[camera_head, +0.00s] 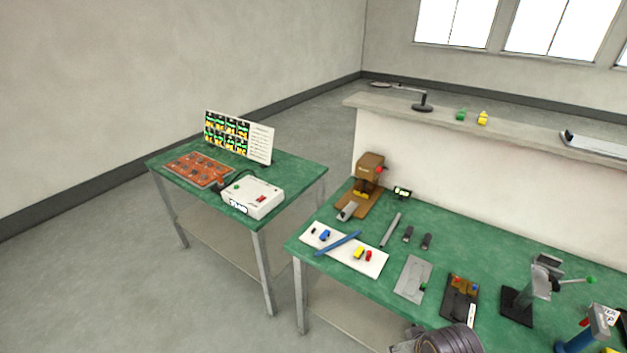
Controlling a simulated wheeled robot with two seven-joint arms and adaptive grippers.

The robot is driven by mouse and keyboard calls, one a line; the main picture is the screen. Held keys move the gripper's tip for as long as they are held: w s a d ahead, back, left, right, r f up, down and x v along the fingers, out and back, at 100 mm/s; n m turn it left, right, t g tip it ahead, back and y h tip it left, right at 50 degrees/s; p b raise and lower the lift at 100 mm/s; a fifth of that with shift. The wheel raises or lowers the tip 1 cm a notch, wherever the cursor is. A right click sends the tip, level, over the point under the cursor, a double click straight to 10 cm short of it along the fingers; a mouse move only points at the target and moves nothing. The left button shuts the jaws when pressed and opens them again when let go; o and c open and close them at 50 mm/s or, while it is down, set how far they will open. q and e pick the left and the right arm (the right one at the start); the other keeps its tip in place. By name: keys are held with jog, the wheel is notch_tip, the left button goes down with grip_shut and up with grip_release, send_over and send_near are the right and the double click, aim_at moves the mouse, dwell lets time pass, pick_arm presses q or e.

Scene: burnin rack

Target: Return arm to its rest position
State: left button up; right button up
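A dark ribbed rounded part, which looks like a piece of one of my arms, shows at the bottom edge over the front of the green workbench (330,232). It is cut off by the frame, and I cannot tell which arm it belongs to. No gripper fingers are visible, and nothing is seen held.
A second green table (295,168) at left holds an orange board (200,170), a white box (252,196) and a display panel (238,137). The bench carries a white mat (343,262), a brown fixture (368,172) and a press (540,280). A ledge (545,132) stands behind.

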jog(key=s+f+g, duration=0.1)
jog(key=s+f, duration=0.1)
jog(key=f, duration=1.5)
jog(key=s+f, duration=0.2)
jog(key=f, duration=1.5)
jog(key=s+d+f, duration=0.2)
jog(key=s+f, duration=0.7)
jog(key=s, duration=0.1)
jog(key=s+d+f+g, duration=0.1)
jog(key=s+d+f, duration=0.1)
jog(key=s+f, duration=0.8)
jog(key=shift+s+d+g, duration=0.3)
jog(key=shift+s+d, duration=0.05)
jog(key=shift+s, duration=0.45)
dwell(0.5)
